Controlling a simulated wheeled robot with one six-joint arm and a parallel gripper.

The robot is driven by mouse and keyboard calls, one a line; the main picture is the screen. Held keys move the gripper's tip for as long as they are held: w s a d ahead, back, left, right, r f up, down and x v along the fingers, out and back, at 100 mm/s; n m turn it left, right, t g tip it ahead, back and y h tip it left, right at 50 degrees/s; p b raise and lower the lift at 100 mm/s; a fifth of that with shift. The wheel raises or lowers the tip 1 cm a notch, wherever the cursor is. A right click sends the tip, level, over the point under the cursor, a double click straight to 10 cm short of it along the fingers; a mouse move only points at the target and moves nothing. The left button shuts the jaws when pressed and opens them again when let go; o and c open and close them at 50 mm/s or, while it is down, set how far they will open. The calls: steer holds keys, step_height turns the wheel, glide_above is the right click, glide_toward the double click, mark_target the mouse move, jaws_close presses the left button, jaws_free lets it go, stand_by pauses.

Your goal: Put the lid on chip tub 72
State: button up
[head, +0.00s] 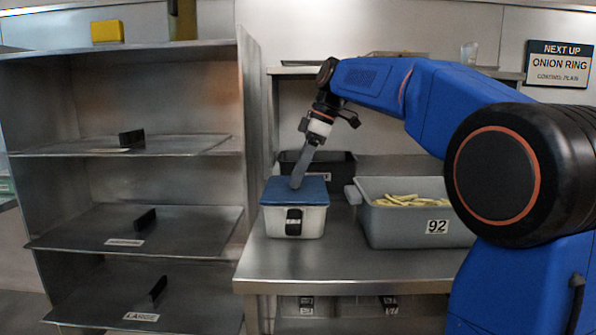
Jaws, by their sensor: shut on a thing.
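A blue lid (281,190) lies flat over the top of a white tub (270,221) on the left part of the steel counter. It covers the opening, so the tub's inside is hidden. I cannot tell whether the lid is pressed fully down. A black piece (293,222) is on the tub's front, and I cannot read a number there. My gripper (298,180) reaches down from above with its grey fingers at the middle of the lid, shut on the lid.
A grey bin (405,228) marked 92 with pale chips stands right of the tub on the counter (340,262). A dark bin (338,165) is close behind the tub. A rack with sloped shelves (85,232) stands left. The counter's front is clear.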

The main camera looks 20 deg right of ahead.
steer(key=shift+f, duration=0.4)
stand_by(0.5)
steer(key=o, duration=1.3)
steer(key=shift+c, duration=0.2)
steer(key=shift+d+r, duration=0.1)
steer(key=shift+r, duration=0.05)
steer(key=v, duration=1.7)
steer(key=shift+r, duration=0.1)
